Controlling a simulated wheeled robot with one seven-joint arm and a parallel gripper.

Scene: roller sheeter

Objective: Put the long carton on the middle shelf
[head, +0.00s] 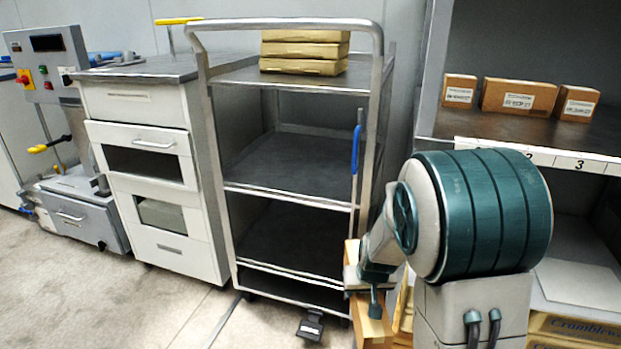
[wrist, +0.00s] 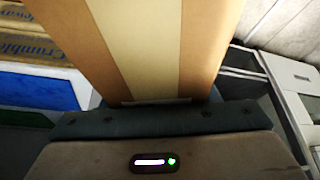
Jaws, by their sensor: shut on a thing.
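The long carton (wrist: 145,45), tan with a cream stripe down its middle, fills the upper middle of the wrist view. My gripper (wrist: 160,105) is shut on its near end. In the head view the carton (head: 372,328) shows partly, low at the right front of the trolley, around my gripper (head: 374,290); my arm hides some of it. The trolley's middle shelf (head: 290,170) is bare and lies above and left of my gripper. The carton is outside the trolley frame.
Several flat cartons (head: 305,50) are stacked on the trolley's top shelf. A blue-handled tool (head: 356,150) hangs at its right post. Small boxes (head: 518,97) stand on the rack at right. A drawer cabinet (head: 150,170) stands left of the trolley.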

